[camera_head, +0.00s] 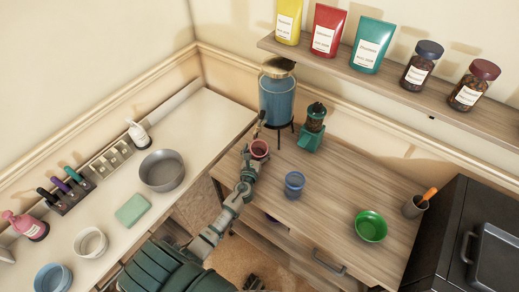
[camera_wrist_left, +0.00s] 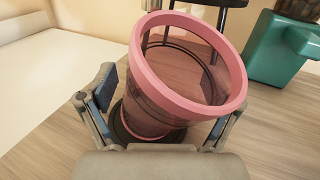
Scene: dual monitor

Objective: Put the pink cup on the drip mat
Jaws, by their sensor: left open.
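The pink cup (camera_head: 260,149) is on the wooden counter in front of the blue drink dispenser (camera_head: 277,97). It fills the middle of the left wrist view (camera_wrist_left: 190,65), with its open rim toward the camera. A dark round edge, seemingly the drip mat (camera_wrist_left: 121,136), shows around the cup's base; most of it is hidden by the cup. My left gripper (camera_head: 250,155) is open, with one finger on each side of the cup in the wrist view. Whether the fingers touch it I cannot tell. My right gripper is not clearly seen.
A teal grinder (camera_head: 312,130) stands close to the right of the cup. A blue cup (camera_head: 294,184) and a green bowl (camera_head: 370,226) are further right. A white counter (camera_head: 115,235) with bowls lies to the left. A shelf (camera_head: 390,84) hangs above the wooden counter.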

